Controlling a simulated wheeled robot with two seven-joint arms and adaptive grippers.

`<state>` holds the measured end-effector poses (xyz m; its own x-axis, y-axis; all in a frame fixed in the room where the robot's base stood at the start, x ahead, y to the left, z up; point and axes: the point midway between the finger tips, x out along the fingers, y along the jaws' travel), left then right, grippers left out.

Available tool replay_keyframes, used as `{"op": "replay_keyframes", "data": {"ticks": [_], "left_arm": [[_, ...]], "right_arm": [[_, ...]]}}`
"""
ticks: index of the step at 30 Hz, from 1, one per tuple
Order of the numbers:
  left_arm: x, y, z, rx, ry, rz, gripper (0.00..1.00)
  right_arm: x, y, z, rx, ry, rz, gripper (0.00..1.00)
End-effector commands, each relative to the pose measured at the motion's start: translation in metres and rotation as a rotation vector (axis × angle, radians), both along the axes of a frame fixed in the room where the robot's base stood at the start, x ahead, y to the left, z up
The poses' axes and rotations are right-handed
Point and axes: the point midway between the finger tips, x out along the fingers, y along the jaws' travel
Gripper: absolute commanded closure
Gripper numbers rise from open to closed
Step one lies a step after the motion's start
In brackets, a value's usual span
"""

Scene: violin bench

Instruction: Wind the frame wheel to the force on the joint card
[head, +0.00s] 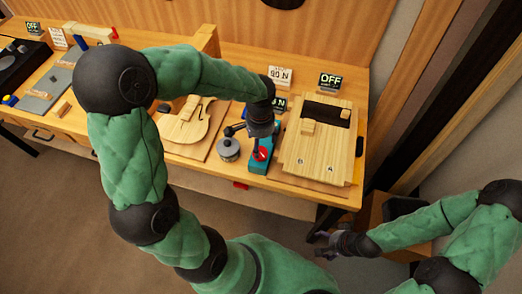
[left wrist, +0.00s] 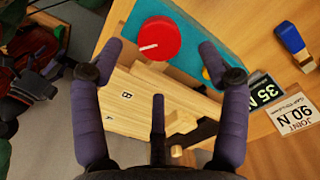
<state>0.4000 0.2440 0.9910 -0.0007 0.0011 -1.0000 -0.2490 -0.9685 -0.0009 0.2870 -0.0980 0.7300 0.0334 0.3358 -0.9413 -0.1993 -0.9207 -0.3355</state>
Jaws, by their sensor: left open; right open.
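The red frame wheel (left wrist: 158,38) has a white pointer line and sits on the teal frame (left wrist: 200,62). In the head view the wheel (head: 261,154) is partly visible beneath my left gripper (head: 260,128). In the left wrist view the fingers of my left gripper (left wrist: 160,55) are spread on either side of the wheel, with nothing held; contact cannot be told. The joint card (left wrist: 295,115) reads 90 N. It also stands at the bench back (head: 280,76). A dark display (left wrist: 265,92) reads 35 N. My right gripper (head: 325,245) is open and empty, low beyond the bench front.
A pale wooden board (head: 310,155) with a dark strip lies right of the frame, by a display reading OFF (head: 330,80). A violin body (head: 185,130) and a round grey pot (head: 228,149) are to the left. A blue-handled tool (left wrist: 292,40) lies behind the frame.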

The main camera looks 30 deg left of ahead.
Motion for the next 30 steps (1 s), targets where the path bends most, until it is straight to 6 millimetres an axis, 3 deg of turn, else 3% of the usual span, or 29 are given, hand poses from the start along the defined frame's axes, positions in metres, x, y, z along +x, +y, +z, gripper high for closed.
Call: {"op": "replay_keyframes", "data": {"ticks": [3, 9, 22, 23, 28, 30], "left_arm": [[-0.001, 0.000, -0.024, -0.001, 0.004, 0.002, 0.24], [-0.001, 0.000, -0.048, 0.000, 0.002, 0.000, 0.24], [0.000, 0.000, -0.056, -0.001, -0.001, 0.001, 0.24], [0.000, 0.000, -0.056, -0.001, -0.001, 0.001, 0.27], [0.000, 0.000, -0.056, -0.001, -0.001, 0.001, 0.75], [0.000, 0.000, -0.056, -0.001, -0.001, 0.001, 0.81]], "right_arm": [[0.000, 0.000, -0.008, 0.000, 0.000, 0.000, 0.24], [0.000, 0.000, -0.014, 0.000, 0.000, 0.000, 0.24], [0.000, 0.000, -0.016, 0.000, 0.000, 0.000, 0.24], [0.000, 0.000, -0.016, 0.000, 0.000, 0.000, 0.24], [0.000, 0.000, -0.016, 0.000, 0.000, 0.000, 0.24], [0.000, 0.000, -0.016, 0.000, 0.000, 0.000, 0.24]]}}
